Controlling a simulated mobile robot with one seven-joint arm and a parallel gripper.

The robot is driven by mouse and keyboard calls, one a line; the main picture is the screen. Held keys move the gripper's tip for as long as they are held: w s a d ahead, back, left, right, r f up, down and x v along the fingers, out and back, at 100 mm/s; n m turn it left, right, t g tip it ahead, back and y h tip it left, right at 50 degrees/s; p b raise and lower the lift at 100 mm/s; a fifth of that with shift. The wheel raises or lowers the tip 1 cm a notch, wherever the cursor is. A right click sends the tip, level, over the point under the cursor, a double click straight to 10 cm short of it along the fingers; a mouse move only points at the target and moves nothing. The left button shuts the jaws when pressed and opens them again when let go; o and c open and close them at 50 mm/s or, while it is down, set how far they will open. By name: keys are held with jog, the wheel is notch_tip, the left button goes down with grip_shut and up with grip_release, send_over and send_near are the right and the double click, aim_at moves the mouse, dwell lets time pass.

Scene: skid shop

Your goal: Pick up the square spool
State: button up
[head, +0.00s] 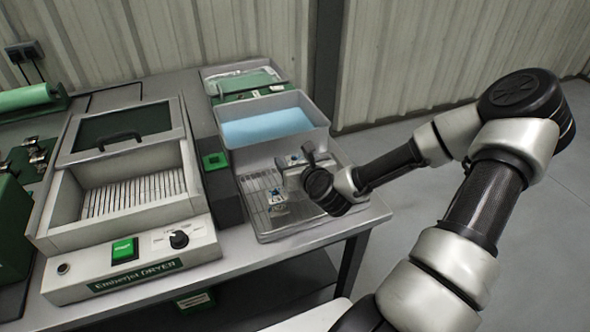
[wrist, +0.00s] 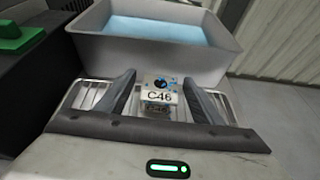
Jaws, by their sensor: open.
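A small silvery metal part marked C46 (wrist: 160,92), with blue and dark details on top, is in the wrist view; I take it to be the square spool. It sits between the two grey fingers of my gripper (wrist: 160,78), with a gap on each side. In the head view my gripper (head: 294,156) is over the back right of the wire rack, fingers apart. Whether the fingers touch the C46 part underneath is hidden.
The wire rack tray (head: 262,222) is at the bench's right end. A grey tub of blue liquid (head: 230,135) stands right behind it. A dark block with a green button (head: 215,161) and a dryer (head: 130,262) are to the left. Open floor lies right.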

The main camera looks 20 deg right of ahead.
aim_at(294, 160)
jog(key=x, duration=0.3)
jog(key=shift+w+f+b, duration=0.1)
jog(key=shift+w+b, duration=0.1)
jog(key=shift+b, duration=0.1)
jog(key=shift+c, duration=0.2)
